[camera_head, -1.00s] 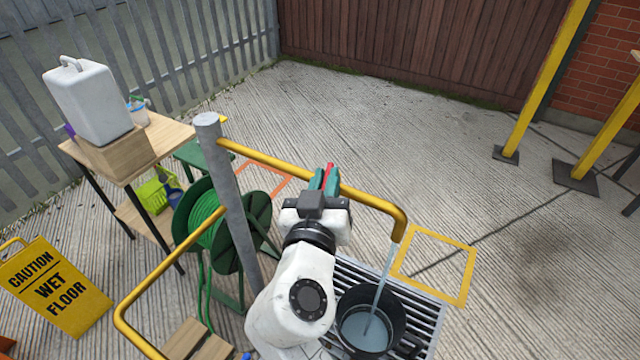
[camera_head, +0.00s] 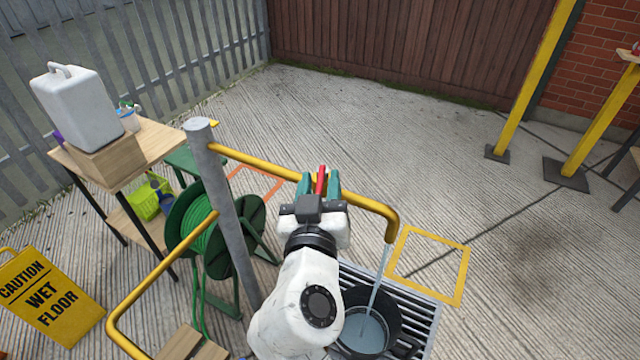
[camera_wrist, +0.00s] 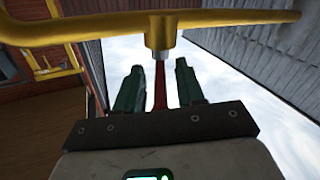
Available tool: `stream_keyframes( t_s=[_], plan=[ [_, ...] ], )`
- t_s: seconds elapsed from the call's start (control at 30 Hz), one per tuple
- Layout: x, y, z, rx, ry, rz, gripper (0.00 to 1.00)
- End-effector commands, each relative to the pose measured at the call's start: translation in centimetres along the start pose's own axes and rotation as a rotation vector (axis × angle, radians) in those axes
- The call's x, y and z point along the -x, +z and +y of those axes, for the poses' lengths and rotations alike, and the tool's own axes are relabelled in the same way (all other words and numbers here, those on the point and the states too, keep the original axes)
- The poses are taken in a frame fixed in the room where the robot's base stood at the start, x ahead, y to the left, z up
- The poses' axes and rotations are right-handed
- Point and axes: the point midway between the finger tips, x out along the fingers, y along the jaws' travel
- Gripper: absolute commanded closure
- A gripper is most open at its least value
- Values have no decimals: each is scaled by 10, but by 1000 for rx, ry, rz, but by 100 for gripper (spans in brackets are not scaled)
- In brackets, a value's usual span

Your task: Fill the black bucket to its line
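The black bucket (camera_head: 394,308) stands on the metal grating under the spout of the yellow pipe. A stream of water (camera_head: 378,280) runs from the spout into it, and water (camera_head: 362,332) stands inside, below the rim. I cannot make out the fill line. My gripper (camera_head: 319,184) is at the yellow pipe, its teal fingers apart on either side of a red lever (camera_head: 321,178). In the wrist view the lever (camera_wrist: 160,88) lies below a brass fitting (camera_wrist: 160,35), with gaps between it and both fingers.
The yellow pipe (camera_head: 265,163) and grey post (camera_head: 228,205) stand close to my arm. A green hose reel (camera_head: 192,222) and a wooden table (camera_head: 165,145) with a white canister (camera_head: 80,105) are left. A wet-floor sign (camera_head: 45,300) stands front left.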

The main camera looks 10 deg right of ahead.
Motion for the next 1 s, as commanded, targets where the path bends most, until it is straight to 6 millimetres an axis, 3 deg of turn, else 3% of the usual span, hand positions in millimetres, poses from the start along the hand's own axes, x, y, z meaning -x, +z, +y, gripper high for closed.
stream_keyframes(
  t_s=[0.17, 0.6, 1.0],
  plan=[
    [20, 2, -1, -1, -4, 1, 62],
    [96, 2, -1, 1, -2, -1, 62],
    [107, 1, 0, 1, -1, -1, 62]
  ],
)
